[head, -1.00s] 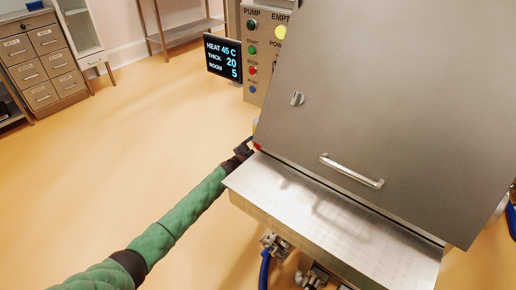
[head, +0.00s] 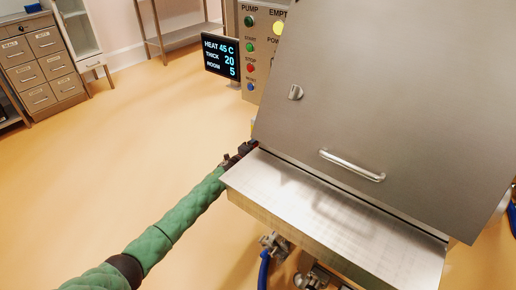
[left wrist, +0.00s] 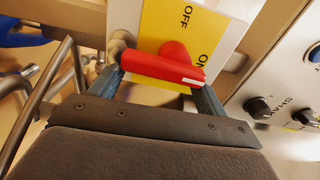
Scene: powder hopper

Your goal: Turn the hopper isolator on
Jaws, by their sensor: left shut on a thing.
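The isolator's red handle (left wrist: 165,69) sits on a yellow plate (left wrist: 160,22) marked OFF and ON in the left wrist view. Its white-marked end lies close to the word ON, which is partly covered. My left gripper (left wrist: 158,84) is shut on the red handle, with one finger at each side. In the head view my left gripper (head: 245,150) reaches the left edge of the steel hopper (head: 390,100), and its fingertips are largely hidden there. The isolator is hidden in the head view. My right gripper is not in view.
A steel ledge (head: 330,215) juts out beside my left arm. A control panel (head: 262,50) and a display (head: 221,52) stand behind. Knobs (left wrist: 258,107) lie right of the isolator, and metal pipes (left wrist: 40,95) lie left. The floor at left is clear.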

